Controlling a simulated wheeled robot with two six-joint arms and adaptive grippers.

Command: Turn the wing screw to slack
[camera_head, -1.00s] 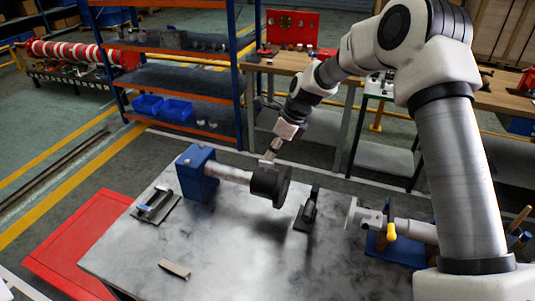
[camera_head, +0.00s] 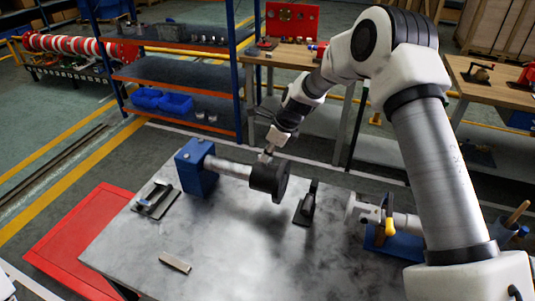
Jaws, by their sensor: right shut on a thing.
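A blue block (camera_head: 194,171) on the grey table carries a horizontal silver shaft (camera_head: 228,168). A black round collar (camera_head: 266,180) with a wider disc sits on the shaft's right end. My right gripper (camera_head: 266,156) reaches down from above to the top of this collar. It is shut on a small part there, which I take to be the wing screw; the fingers hide most of it, and its turn angle cannot be told. My left gripper is not in view.
The grey table (camera_head: 225,255) also holds a black upright stand (camera_head: 306,207), a small bar (camera_head: 175,263), a dark plate with a handle (camera_head: 155,199), and a blue-based fixture with a yellow handle (camera_head: 390,228). The table's front middle is clear. Shelves (camera_head: 180,75) stand behind.

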